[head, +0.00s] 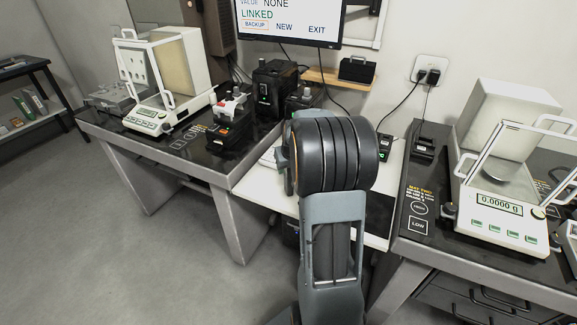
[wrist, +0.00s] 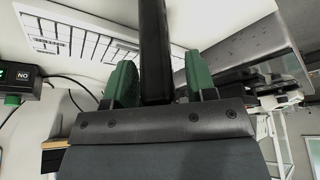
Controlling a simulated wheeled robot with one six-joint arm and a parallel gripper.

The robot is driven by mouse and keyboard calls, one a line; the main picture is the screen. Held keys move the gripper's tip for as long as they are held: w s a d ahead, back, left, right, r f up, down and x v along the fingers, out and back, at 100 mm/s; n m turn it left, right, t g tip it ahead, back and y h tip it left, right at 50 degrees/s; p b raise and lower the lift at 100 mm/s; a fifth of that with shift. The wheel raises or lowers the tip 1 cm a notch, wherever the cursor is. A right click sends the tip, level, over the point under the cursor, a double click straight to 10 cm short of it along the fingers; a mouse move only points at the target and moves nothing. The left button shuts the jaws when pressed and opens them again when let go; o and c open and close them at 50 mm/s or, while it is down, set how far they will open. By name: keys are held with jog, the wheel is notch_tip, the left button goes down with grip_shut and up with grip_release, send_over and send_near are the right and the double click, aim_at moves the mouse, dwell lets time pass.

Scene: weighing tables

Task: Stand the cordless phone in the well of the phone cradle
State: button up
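My gripper (wrist: 160,75) shows in the wrist view with its two green fingers on either side of a long black bar-shaped object, which looks like the cordless phone (wrist: 154,35). In the head view my own arm hides the gripper and the phone. A small black device (head: 422,148) with a cable to the wall socket stands on the right table's back left corner. It may be the phone cradle; its well is too small to make out.
A white keyboard (wrist: 70,42) lies beyond the fingers in the wrist view. A small box with a green display (head: 385,149) stands near the wall, and also shows in the wrist view (wrist: 18,80). Balances stand on the left (head: 152,121) and right (head: 490,222) tables.

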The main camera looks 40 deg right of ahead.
jog(key=p+v, duration=0.1)
jog(key=v, duration=1.1)
jog(key=s+a+f+n, duration=0.1)
jog(key=s+a+f, duration=0.1)
jog(key=s+a, duration=0.5)
jog(key=s+a+f+n+g+y, duration=0.1)
jog(key=s+a, duration=0.5)
jog(key=a, duration=0.9)
jog(key=shift+s+f+n, duration=0.35)
jog(key=shift+f+n, duration=0.35)
jog(key=shift+f, duration=0.05)
